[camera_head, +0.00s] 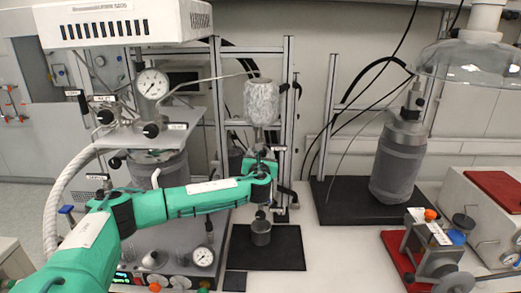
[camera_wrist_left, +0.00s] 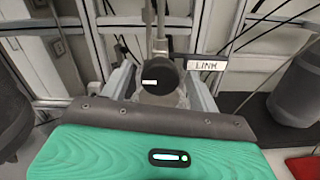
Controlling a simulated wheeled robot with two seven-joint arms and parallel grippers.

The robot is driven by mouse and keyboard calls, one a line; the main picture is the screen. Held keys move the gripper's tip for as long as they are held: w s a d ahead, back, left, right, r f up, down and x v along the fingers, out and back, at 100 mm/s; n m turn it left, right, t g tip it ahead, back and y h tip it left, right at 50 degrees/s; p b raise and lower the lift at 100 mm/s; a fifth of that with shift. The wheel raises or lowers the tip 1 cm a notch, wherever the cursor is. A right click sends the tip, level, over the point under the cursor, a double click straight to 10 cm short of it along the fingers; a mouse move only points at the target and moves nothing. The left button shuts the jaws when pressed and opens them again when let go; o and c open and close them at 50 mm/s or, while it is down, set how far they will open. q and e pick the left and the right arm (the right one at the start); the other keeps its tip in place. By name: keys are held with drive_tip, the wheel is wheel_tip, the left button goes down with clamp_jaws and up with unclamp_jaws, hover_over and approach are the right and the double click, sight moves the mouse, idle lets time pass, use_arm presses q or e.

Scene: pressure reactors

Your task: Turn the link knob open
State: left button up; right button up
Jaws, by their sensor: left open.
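My left gripper (camera_head: 263,168) is at the end of the green arm coming in from the left, at the narrow metal stand in the middle of the head view. In the left wrist view, the link knob (camera_wrist_left: 160,76) is dark and round, with a small white mark, below a thin vertical rod. A white LINK label (camera_wrist_left: 206,65) is just to its right. The grey fingers of my left gripper are open, one on each side of the knob. I cannot tell whether they touch it. In the head view the gripper hides the knob. My right gripper is not in view.
A foil-wrapped vessel (camera_head: 261,101) is above the gripper, and a small metal cup (camera_head: 261,233) is below it. A reactor with a pressure gauge (camera_head: 152,83) stands left. A grey cylinder (camera_head: 397,160) stands right on a black base. Metal posts and cables are close behind.

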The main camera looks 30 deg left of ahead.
use_arm(q)
drive_tip(key=shift+w+a, duration=0.3)
drive_tip(key=shift+w, duration=0.25)
drive_tip(key=shift+c, duration=0.2)
drive_tip(key=c, duration=0.9)
drive_tip(key=shift+f+n+b, duration=0.3)
drive_tip(key=shift+n+b, duration=0.85)
drive_tip(key=shift+n, duration=0.05)
drive_tip(key=n+b, duration=0.4)
drive_tip(key=n, duration=0.1)
drive_tip(key=n+b, duration=0.4)
drive_tip(key=n, duration=0.1)
drive_tip(key=shift+d+n, duration=0.1)
drive_tip(key=shift+n, duration=0.3)
drive_tip(key=shift+r+n+b, duration=0.15)
drive_tip(key=shift+n+b, duration=0.65)
drive_tip(key=shift+n, duration=0.35)
drive_tip(key=shift+r+n+b, duration=0.1)
drive_tip(key=shift+n+b, duration=0.7)
drive_tip(key=shift+n, duration=0.35)
